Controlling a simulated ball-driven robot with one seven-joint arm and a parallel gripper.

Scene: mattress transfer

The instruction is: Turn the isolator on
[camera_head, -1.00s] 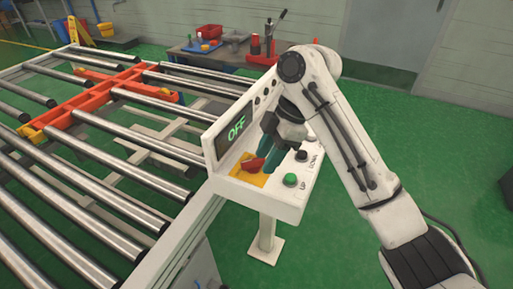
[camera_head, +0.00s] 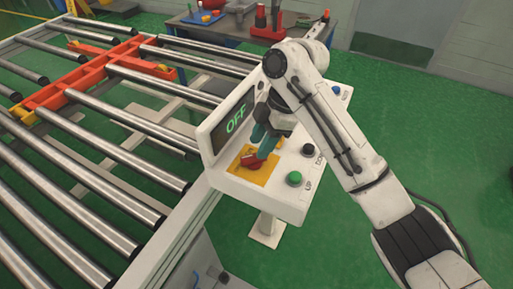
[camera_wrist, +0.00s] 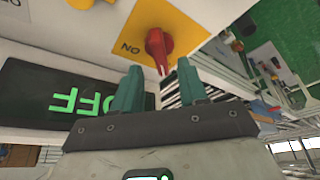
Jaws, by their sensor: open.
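The isolator is a red rotary knob (camera_head: 250,161) on a yellow plate (camera_head: 262,175), on the sloped top of a white control box. The display (camera_head: 236,121) behind it reads OFF in green. In the wrist view the red knob (camera_wrist: 160,47) shows beyond the fingertips, beside the printed word ON on the yellow plate (camera_wrist: 142,15). My gripper (camera_head: 262,146) has teal fingers and is just above the knob. In the wrist view the fingers of my gripper (camera_wrist: 160,82) are apart with nothing between them. The knob lies ahead of the gap; contact is not clear.
A green UP button (camera_head: 294,179) and a black DOWN button (camera_head: 308,149) sit right of the knob. The roller conveyor (camera_head: 90,140) with an orange frame (camera_head: 85,75) stands at left. A cluttered bench (camera_head: 225,27) is behind. Green floor is open at right.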

